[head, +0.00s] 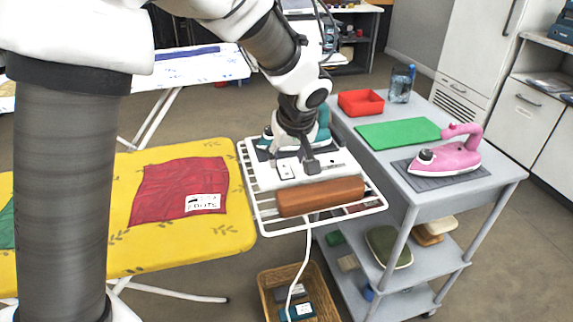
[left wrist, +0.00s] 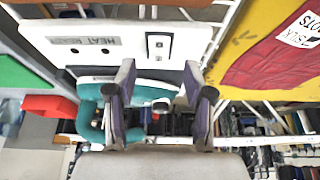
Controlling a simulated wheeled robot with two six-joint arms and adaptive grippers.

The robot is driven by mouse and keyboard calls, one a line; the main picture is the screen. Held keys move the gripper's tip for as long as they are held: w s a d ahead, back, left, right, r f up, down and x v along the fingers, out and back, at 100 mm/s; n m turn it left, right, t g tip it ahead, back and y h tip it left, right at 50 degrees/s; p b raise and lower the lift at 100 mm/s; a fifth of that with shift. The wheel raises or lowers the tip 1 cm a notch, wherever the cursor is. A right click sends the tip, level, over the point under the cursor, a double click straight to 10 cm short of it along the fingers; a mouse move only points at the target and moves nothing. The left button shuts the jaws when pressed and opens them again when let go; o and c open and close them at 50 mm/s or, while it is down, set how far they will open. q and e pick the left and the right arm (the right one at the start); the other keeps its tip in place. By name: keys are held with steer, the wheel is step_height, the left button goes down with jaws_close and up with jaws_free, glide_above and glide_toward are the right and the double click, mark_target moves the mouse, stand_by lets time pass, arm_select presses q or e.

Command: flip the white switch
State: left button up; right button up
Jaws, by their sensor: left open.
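The white switch (head: 285,172) sits on a white panel (head: 262,177) that lies on a white wire rack (head: 262,226). In the left wrist view the switch (left wrist: 158,46) is set in the panel (left wrist: 60,50), beside a label reading HEAT (left wrist: 95,40). My left gripper (head: 297,165) is over the panel, close to the switch and partly covering the panel. In the left wrist view its two fingers (left wrist: 158,80) are spread apart with nothing held between them, and the switch lies just past the tips. I cannot tell whether they touch the panel. My right gripper is out of view.
A teal iron (head: 324,128) stands behind the gripper, and a brown block (head: 320,196) lies in front of the panel. A yellow ironing board (head: 120,245) with red cloth (head: 170,190) is left. A grey cart right carries a pink iron (head: 455,157). A white cord hangs toward a basket (head: 265,290).

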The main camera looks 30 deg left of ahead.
mark_target(285, 170)
arm_select(q)
steer(key=x, duration=0.4)
steer(key=shift+w+b, duration=0.15)
steer(key=shift+b, duration=0.15)
